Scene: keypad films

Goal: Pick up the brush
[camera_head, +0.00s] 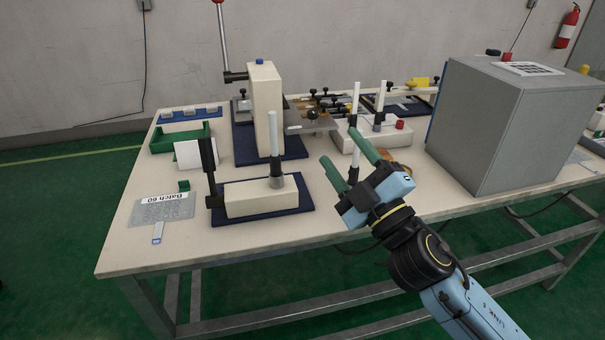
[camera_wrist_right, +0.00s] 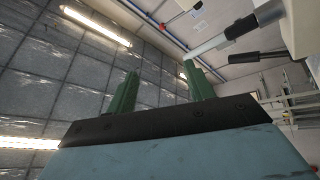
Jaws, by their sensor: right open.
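My right gripper (camera_head: 339,147) is open, with its two green fingers spread and pointing up and away over the front edge of the table. In the right wrist view its fingers (camera_wrist_right: 162,82) are also apart, with nothing between them. I cannot clearly make out a brush. A small orange-brown item (camera_head: 401,155) lies on the table just beyond my right gripper, partly hidden by it; I cannot tell what it is. My left gripper is not in view.
The table (camera_head: 150,240) holds a cream press (camera_head: 263,105), a low cream fixture (camera_head: 250,198) with a white-topped post, a green tray (camera_head: 180,138) and a labelled sheet (camera_head: 163,207). A large grey box (camera_head: 480,130) stands right of my gripper.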

